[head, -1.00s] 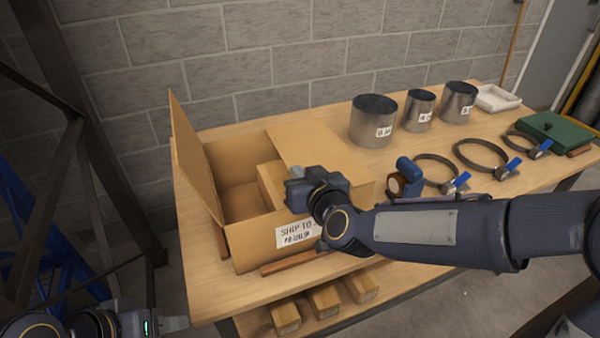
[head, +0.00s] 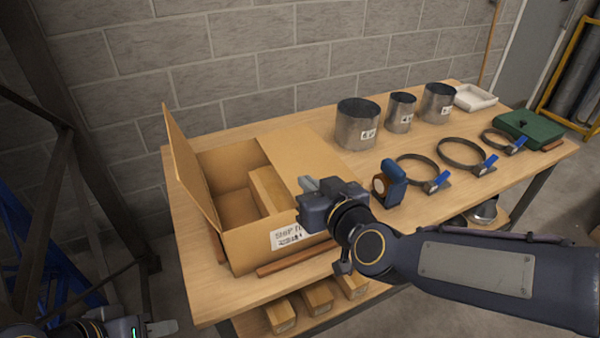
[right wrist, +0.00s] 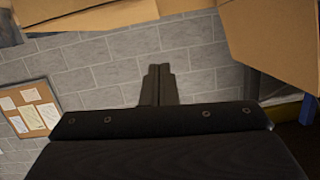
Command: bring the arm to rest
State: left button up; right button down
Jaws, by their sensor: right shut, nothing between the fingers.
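My right gripper (head: 309,187) is shut and empty, over the front right part of the open cardboard box (head: 253,243). In the right wrist view its fingers (right wrist: 157,85) are pressed together, with nothing between them. My right arm comes in from the right, across the table's front edge. My left gripper (head: 160,328) shows at the bottom left corner, mostly cut off by the frame. Whether its fingers are open or shut is unclear.
The wooden table (head: 205,292) carries metal cylinders (head: 357,124), ring clamps (head: 462,155), a blue tool (head: 391,184), a white tray (head: 475,98) and a green case (head: 530,129). Wooden blocks (head: 318,298) lie on the lower shelf. The box's left flap (head: 190,165) stands up.

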jog(key=s+d+f+m+g+h, duration=0.1)
jog(key=s+d+f+m+g, duration=0.1)
jog(key=s+d+f+g, duration=0.2)
jog(key=s+d+f+m+g, duration=0.3)
jog(key=s+d, duration=0.7)
jog(key=s, duration=0.6)
notch_tip(320, 180, down, 2)
jog(key=shift+s+d+f+g+h, duration=0.15)
jog(key=shift+d+f+g+h, duration=0.2)
jog(key=shift+g, duration=0.35)
jog(key=shift+r, duration=0.15)
